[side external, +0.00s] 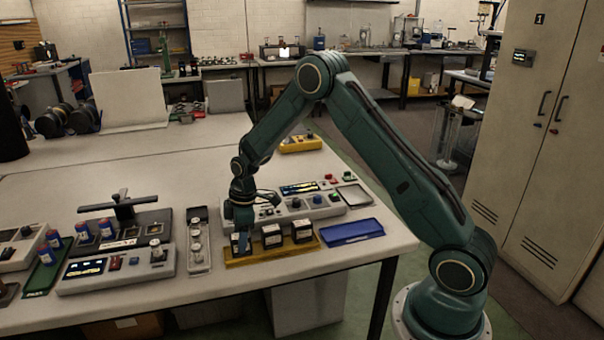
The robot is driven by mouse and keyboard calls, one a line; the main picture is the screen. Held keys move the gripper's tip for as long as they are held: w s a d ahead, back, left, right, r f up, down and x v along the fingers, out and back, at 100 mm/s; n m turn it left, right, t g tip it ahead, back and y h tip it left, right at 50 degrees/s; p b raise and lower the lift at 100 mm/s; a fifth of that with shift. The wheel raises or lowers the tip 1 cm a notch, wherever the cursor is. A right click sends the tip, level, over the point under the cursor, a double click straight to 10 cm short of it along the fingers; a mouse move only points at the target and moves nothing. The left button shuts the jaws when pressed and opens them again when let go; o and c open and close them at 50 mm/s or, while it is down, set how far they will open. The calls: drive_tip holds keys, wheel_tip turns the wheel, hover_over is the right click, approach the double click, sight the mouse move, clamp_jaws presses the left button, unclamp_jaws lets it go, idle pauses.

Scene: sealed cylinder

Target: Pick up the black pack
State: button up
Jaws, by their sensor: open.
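Several black packs with pale tops stand in a row in a yellow tray (283,252) near the table's front edge. The left black pack (236,243) is directly under my gripper and partly hidden by it. The middle black pack (271,237) and the right black pack (302,231) stand clear of it. My gripper (243,228) points down at the left pack, with its fingertips at about the pack's top. It is open; whether the fingers touch the pack is too small to tell.
A blue tray (352,232) lies right of the yellow tray. A grey control console (300,210) stands close behind. A narrow tray with metal parts (199,240) and a console (115,270) are to the left.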

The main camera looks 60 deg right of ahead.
drive_tip(key=shift+f, duration=0.55)
drive_tip(key=c, duration=1.2)
drive_tip(key=shift+w+r, duration=0.1)
wheel_tip(320, 180, up, 20)
drive_tip(key=shift+f, duration=0.1)
idle(0.4)
